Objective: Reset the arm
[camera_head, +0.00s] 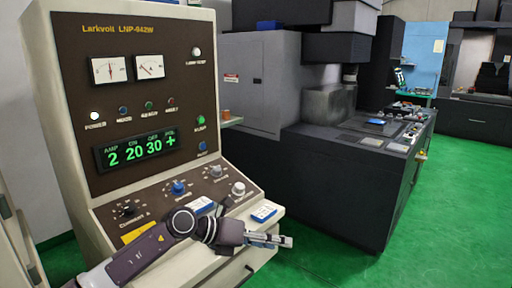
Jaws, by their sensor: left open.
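My left arm comes in from the lower left, low in front of a control cabinet (120,50). My left gripper (288,241) points right, just past the cabinet's front ledge, and is open with nothing seen between its fingers. The cabinet has a brown panel with two dials, several lamps and a green display (137,149) reading 2, 20, 30 and a plus. Knobs sit on the sloped panel, among them a blue one (179,188) and a white one (238,188). My right gripper is not in view.
A blue-and-white item (264,214) lies on the cabinet ledge close to my left gripper. A large dark machine (335,180) stands behind to the right. Green floor (445,215) is clear at the right. Another dark machine (475,115) stands at the far right.

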